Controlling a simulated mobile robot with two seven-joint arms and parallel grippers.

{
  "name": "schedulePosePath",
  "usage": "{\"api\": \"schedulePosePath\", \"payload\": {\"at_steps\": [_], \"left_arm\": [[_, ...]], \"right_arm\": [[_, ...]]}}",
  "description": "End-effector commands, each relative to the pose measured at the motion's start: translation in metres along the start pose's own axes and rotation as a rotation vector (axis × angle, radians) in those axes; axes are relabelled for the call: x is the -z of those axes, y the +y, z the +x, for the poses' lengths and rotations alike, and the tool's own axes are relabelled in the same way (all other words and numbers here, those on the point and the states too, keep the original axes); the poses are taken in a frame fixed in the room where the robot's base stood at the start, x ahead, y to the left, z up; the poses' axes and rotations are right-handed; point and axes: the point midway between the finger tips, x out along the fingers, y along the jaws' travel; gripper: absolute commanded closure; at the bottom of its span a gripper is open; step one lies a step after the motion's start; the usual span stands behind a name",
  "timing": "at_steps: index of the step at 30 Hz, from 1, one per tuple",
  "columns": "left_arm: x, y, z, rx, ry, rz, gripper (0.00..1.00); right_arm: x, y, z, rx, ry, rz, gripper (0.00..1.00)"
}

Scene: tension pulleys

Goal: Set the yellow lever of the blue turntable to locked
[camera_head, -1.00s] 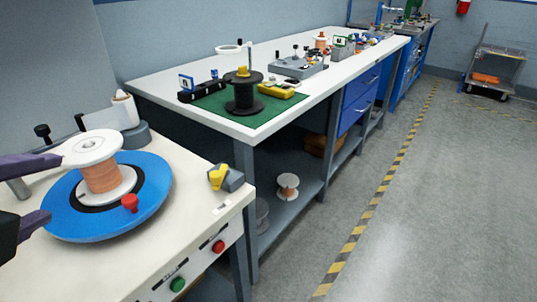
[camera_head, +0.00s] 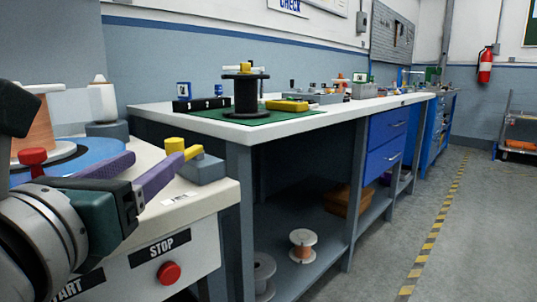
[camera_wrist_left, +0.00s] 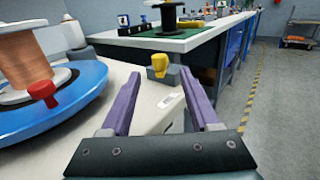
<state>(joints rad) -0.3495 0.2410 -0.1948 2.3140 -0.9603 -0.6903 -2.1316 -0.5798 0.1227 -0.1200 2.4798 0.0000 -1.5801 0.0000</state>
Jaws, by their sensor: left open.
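The blue turntable (camera_head: 92,152) is on the white bench at the left and carries a copper wire spool (camera_head: 38,135). It also shows in the left wrist view (camera_wrist_left: 70,108), with a red knob (camera_wrist_left: 42,92) at its edge. The yellow lever (camera_head: 184,149) sits on a small grey block (camera_head: 204,168) right of the turntable. In the left wrist view, the lever (camera_wrist_left: 158,66) appears ahead, between the fingertips. My left gripper (camera_head: 158,160) is open and empty, its purple fingers pointing at the lever. Whether a finger touches it, I cannot tell. My right gripper is not in view.
The bench front has a red stop button (camera_head: 169,272) below the lever. A second bench (camera_head: 290,122) behind holds a black spool (camera_head: 246,95) on a green mat. A lower shelf holds spools (camera_head: 303,245).

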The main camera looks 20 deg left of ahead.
Motion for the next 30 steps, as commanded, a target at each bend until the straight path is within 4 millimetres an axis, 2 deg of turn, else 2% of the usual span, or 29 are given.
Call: {"api": "schedulePosePath", "payload": {"at_steps": [6, 13, 18, 25, 26, 30], "left_arm": [[-0.001, 0.001, 0.041, -0.002, -0.003, -0.001, 0.38], [0.000, 0.001, 0.075, -0.002, -0.001, -0.002, 0.38], [0.000, 0.001, 0.084, -0.001, 0.001, -0.003, 0.38], [-0.001, 0.001, 0.085, -0.001, 0.002, -0.004, 0.38], [-0.001, 0.001, 0.085, -0.001, 0.002, -0.004, 0.39], [0.000, 0.001, 0.085, -0.001, 0.002, -0.004, 0.55]], "right_arm": [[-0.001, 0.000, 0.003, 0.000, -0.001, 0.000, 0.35], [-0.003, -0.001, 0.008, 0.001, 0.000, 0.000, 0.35], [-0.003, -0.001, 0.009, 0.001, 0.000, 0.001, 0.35], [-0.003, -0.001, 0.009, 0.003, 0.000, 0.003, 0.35], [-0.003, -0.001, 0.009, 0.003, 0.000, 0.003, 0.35], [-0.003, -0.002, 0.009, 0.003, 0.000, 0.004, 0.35]]}}
